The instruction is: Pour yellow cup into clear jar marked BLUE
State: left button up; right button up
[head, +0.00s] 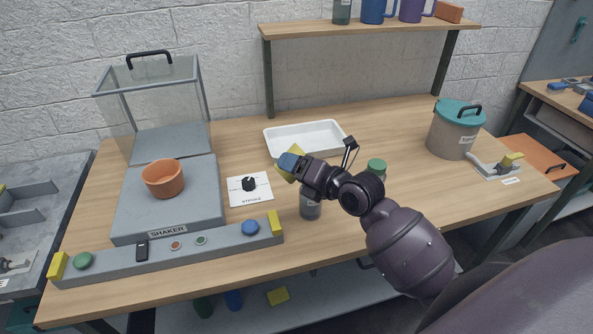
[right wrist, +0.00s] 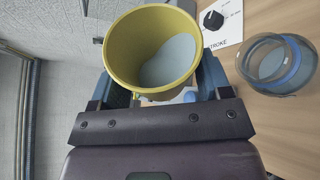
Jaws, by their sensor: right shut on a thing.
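My right gripper (head: 292,163) is shut on the yellow cup (right wrist: 125,48). In the head view the gripper hides most of the cup, and only yellow parts (head: 297,150) show around the fingers. In the right wrist view the cup's open mouth shows a pale grey-blue content lying toward the right side of its inside. A clear jar (right wrist: 277,65) with a blue band stands to the right of the cup in that view, apart from it. In the head view a greyish jar (head: 310,208) stands just below the gripper; its marking is not readable. My left gripper is not in view.
A white tray (head: 270,141) lies behind the gripper. The STROKE dial card (head: 240,200) and the shaker (head: 205,213) with an orange bowl (head: 163,178) are to the left. A green-topped item (head: 377,166) and a teal-lidded bin (head: 448,138) are to the right. The table's front right is clear.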

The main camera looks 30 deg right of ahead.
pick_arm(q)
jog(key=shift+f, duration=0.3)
pick_arm(e)
jog(key=shift+f+m, duration=0.1)
jog(key=shift+m, duration=0.2)
jog(key=shift+d+f+m+t+b, duration=0.1)
jog(key=shift+m+t+b, duration=0.2)
jog(key=shift+m+b, duration=0.2)
jog(key=shift+d+y+b, duration=0.1)
jog(key=shift+y+b, duration=0.2)
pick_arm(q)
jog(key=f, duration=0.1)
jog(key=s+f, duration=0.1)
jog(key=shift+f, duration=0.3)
pick_arm(e)
jog(key=shift+f+m, duration=0.1)
jog(key=shift+m, duration=0.3)
pick_arm(q)
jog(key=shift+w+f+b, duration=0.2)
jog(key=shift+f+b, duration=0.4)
jog(key=shift+b, duration=0.3)
pick_arm(e)
jog(key=shift+d+f+m+t, duration=0.15)
jog(key=shift+m+t, duration=0.15)
jog(key=shift+m, duration=0.2)
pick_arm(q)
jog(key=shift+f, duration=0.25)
pick_arm(e)
jog(key=shift+y, duration=0.3)
